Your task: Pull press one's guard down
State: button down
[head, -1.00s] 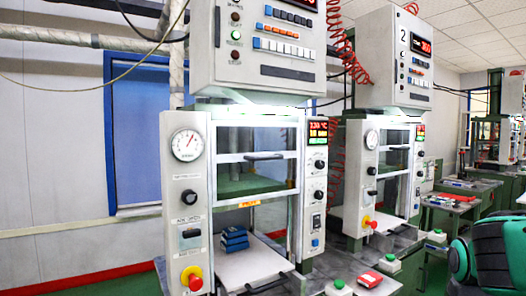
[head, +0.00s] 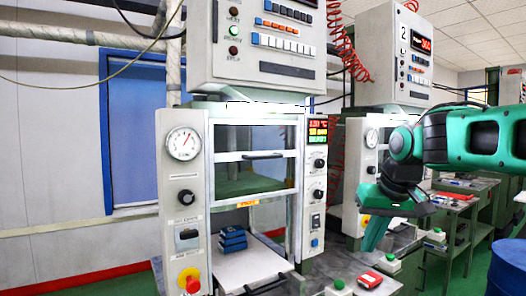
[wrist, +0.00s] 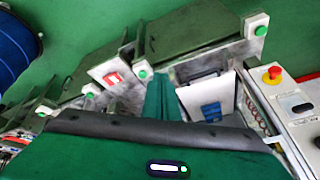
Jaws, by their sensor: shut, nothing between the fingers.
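Press one (head: 182,222) is the nearer press, left of centre in the head view. Its guard is a clear framed panel with a dark handle (head: 262,156) on its white crossbar. The guard is up; the lower opening is uncovered, with a stack of blue blocks (head: 232,238) on a pale plate (head: 250,264) inside. My gripper (head: 372,236) is shut and empty, pointing down, to the right of press one and apart from the handle. In the wrist view my gripper (wrist: 163,98) is above the bench, and the blue stack (wrist: 211,112) shows to its right. The guard handle is not clear there.
Press two (head: 351,180) stands behind my arm and is partly hidden. A red emergency button (head: 190,281) is on press one's front. A red-topped box (head: 369,279) and green buttons lie on the bench right of it. A blue drum (head: 507,268) stands at far right.

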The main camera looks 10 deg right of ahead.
jog(key=w+a+r+n+t+y, duration=0.1)
jog(key=w+a+r+n+t, duration=0.1)
jog(key=w+a+r, duration=0.6)
jog(key=w+a+r+n+t+y, duration=0.1)
jog(key=w+a+r+n+t, duration=0.15)
jog(key=r, duration=0.95)
jog(key=w+a+r+n+t+y, duration=0.1)
jog(key=w+a+r+n, duration=0.1)
jog(key=w+a+r, duration=0.6)
jog(key=w+f, duration=0.6)
jog(key=f, duration=0.1)
jog(key=shift+w+a+f, duration=0.3)
jog(key=shift+w+f, duration=0.05)
jog(key=shift+w, duration=0.05)
jog(key=shift+f, duration=0.1)
